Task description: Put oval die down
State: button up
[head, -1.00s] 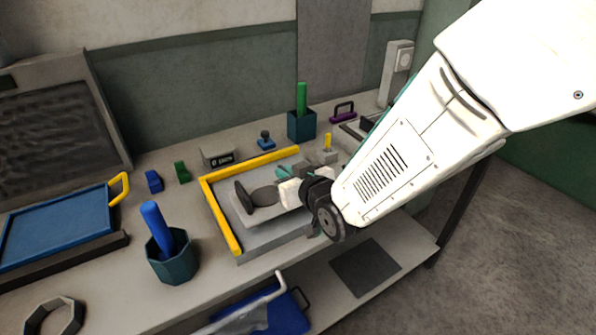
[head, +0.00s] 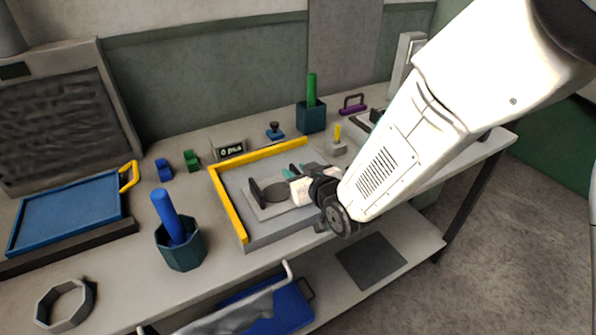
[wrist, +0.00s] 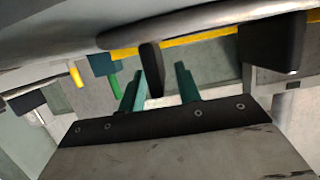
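A dark oval shape (head: 274,192), which looks like the oval die, lies flat on a pale plate (head: 262,212) inside the yellow-edged tray (head: 229,205). A dark piece (head: 257,191) stands upright at the plate's left end. My gripper (head: 294,171) is just right of the oval, over the tray. In the wrist view its teal fingers (wrist: 160,78) are apart, and a dark upright post (wrist: 151,66) shows between the tips, with no clear contact. The wrist picture is upside down. I cannot tell which part that post belongs to.
A blue tray (head: 70,212) and a teal pot with a blue rod (head: 180,252) stand at left. A small display box (head: 230,150), a blue stamp (head: 275,131) and a pot with a green rod (head: 311,117) stand behind. The bench between pot and tray is free.

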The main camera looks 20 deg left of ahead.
jog(key=shift+r, duration=0.2)
jog(key=v, duration=1.2)
jog(key=shift+w, duration=0.1)
jog(key=w+d+r+m+g+h, duration=0.1)
jog(key=d+r+m+h, duration=0.25)
jog(key=d, duration=0.75)
jog(key=w+d+r+m+g+h, duration=0.1)
jog(key=d+r+m+h, duration=0.3)
jog(key=d, duration=0.7)
jog(key=s+d+r+m+g+h, duration=0.1)
jog(key=s+d+r+g+h, duration=0.1)
jog(key=s+d, duration=0.6)
jog(key=s+d+r+m+g+h, duration=0.1)
jog(key=s+d+r+g, duration=0.1)
jog(key=s+d+g, duration=0.2)
jog(key=s+d, duration=0.3)
jog(key=s, duration=0.4)
jog(key=shift+s+d+r+h, duration=0.25)
jog(key=shift+d+r+h, duration=0.1)
